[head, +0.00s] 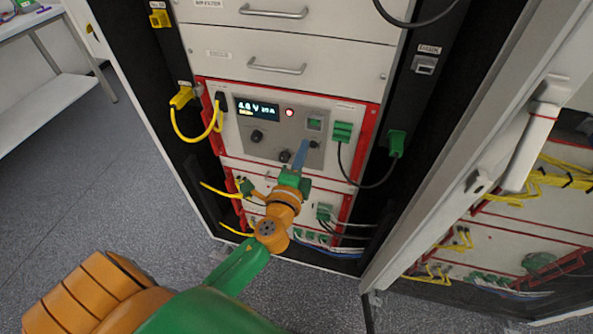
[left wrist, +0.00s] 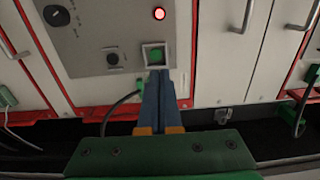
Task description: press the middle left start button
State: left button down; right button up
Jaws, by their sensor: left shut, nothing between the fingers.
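The start button (head: 314,124) is a small green square on the grey control panel of the red-framed middle unit. In the left wrist view the green button (left wrist: 155,55) sits in a pale square frame and is not covered. My left gripper (head: 301,147) is shut and empty, its blue fingers pointing at the panel. In the left wrist view the closed fingertips (left wrist: 157,74) lie just below the button's frame. I cannot tell whether they touch the panel. My right gripper is not in view.
A lit display (head: 257,108), a red lamp (head: 290,113) and black knobs share the panel. A green connector (head: 342,132) with a black cable is right of the button. Yellow cables (head: 192,135) hang at left. An open cabinet door (head: 470,165) stands at right.

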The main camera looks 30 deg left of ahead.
pick_arm(q)
jog(key=b+v, duration=0.1)
jog(key=v, duration=0.3)
jog(key=shift+s, duration=0.35)
jog(key=shift+d, duration=0.1)
jog(key=n+g+y+b, duration=0.1)
jog(key=n+y+b, duration=0.15)
jog(key=b, duration=0.65)
send_near(313, 146)
jog(key=shift+y, duration=0.55)
jog(key=shift+d+x, duration=0.1)
jog(key=shift+x, duration=1.3)
jog(key=shift+d+x, duration=0.15)
jog(key=shift+x, duration=1.25)
dwell(2.4)
